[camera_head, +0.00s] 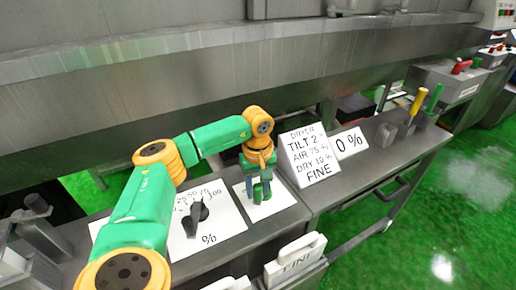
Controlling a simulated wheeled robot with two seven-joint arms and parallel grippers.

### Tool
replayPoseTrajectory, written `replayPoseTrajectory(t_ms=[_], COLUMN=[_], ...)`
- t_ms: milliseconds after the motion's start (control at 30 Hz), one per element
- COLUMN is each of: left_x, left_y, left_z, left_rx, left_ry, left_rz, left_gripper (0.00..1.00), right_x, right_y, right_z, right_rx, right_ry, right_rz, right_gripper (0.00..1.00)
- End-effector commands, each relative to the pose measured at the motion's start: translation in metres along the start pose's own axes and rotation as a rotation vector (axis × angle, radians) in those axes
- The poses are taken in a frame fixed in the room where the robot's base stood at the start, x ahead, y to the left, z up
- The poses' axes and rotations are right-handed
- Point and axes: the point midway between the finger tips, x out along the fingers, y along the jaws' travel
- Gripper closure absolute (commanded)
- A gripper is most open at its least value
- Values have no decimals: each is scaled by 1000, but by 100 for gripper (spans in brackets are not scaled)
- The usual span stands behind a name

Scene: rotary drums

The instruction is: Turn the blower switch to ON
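My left arm, green and orange, comes in from the left and bends down over the grey console. My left gripper (259,192) points down onto a white plate (279,203) on the console. The gripper covers the middle of this plate, so any switch there is hidden, and I cannot make out its ON or OFF marks. The fingertips are small and dark; I cannot tell whether they are apart or closed on something. My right gripper is not in view.
Left of the gripper is a white dial plate (226,218) with a black knob (195,217). Right of it stand a "DRYER TILT 2" sign (310,157) and a "0 %" sign (348,143). A "FINE" bin (296,262) is in front. Yellow (417,104) and green (434,98) levers rise farther right.

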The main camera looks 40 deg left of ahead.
Motion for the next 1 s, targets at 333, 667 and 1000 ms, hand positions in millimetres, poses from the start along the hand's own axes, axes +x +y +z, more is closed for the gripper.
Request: replayPoseTrajectory(t_ms=[333, 667, 1000], left_x=[0, -59, -71], left_y=[0, 1, 0], left_z=[0, -1, 0], left_rx=[-2, -2, -1], left_ry=[0, 0, -1], left_rz=[0, 4, 0], left_gripper=[37, 37, 37], right_x=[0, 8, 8], right_y=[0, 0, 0], right_z=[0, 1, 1], right_rx=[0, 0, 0], right_ry=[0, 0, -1], right_rz=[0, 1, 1], right_gripper=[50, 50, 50])
